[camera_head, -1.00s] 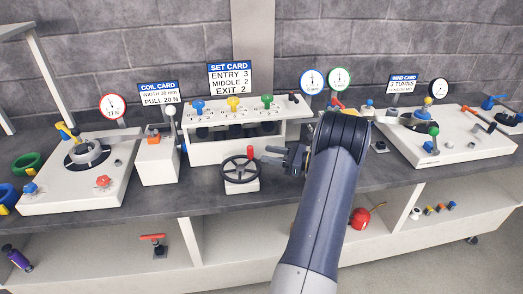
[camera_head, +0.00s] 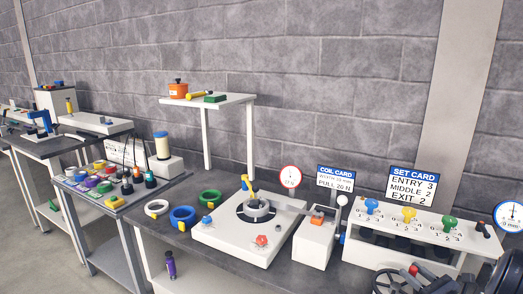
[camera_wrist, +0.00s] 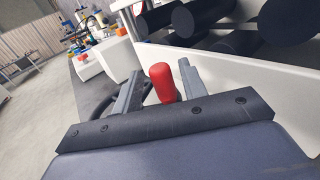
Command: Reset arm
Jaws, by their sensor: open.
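My gripper (camera_wrist: 161,90) is open in the wrist view, its two grey fingers standing apart. The red handle knob (camera_wrist: 162,83) of the black handwheel shows between the fingers, and I cannot tell whether either finger touches it. In the head view the black handwheel (camera_head: 384,283) is at the bottom right edge, with its red knob (camera_head: 413,269) beside dark parts of my gripper. Most of my arm is outside the head view.
The white roller stand (camera_head: 357,252) with blue, yellow and green knobs is behind the wheel. Left of it are a white box (camera_head: 314,245) with an orange button and a white reel unit (camera_head: 222,241). Coloured rings (camera_head: 183,214) lie farther left. A shelf (camera_head: 230,100) stands behind.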

